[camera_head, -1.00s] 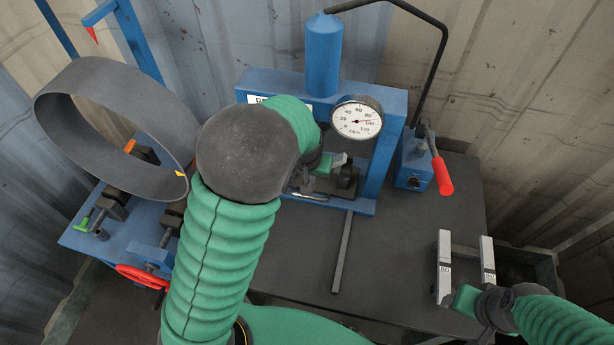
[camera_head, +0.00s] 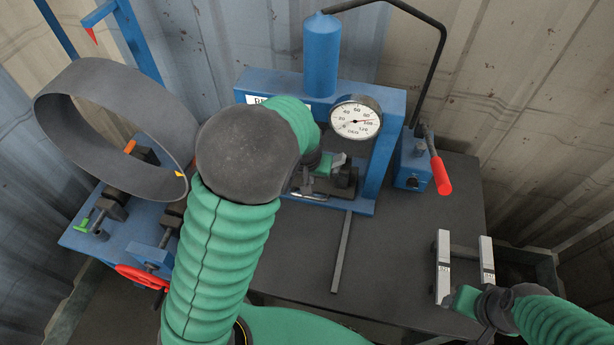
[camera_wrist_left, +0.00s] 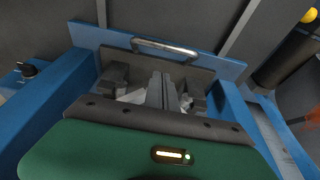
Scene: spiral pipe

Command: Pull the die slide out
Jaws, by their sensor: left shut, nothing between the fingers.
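The die slide shows as a dark plate with a silver bar handle (camera_wrist_left: 165,47) at the front of the blue press frame (camera_wrist_left: 230,65) in the left wrist view. In the head view the handle (camera_head: 310,196) shows at the press's lower front. My left gripper (camera_wrist_left: 162,88) is shut and empty, with its fingers together between dark blocks, apart from the handle in the picture. In the head view my left gripper (camera_head: 331,167) is inside the press opening, partly hidden by my forearm. My right gripper (camera_head: 465,250) is open and empty at the lower right, its fingers wide apart.
A round gauge (camera_head: 355,120) hangs on the press front. A blue hand pump with a red-gripped lever (camera_head: 441,175) stands right. A large grey ring (camera_head: 110,90) stands on a blue stand at left. A grey bar (camera_head: 342,252) extends over the dark table (camera_head: 400,260), which has free room.

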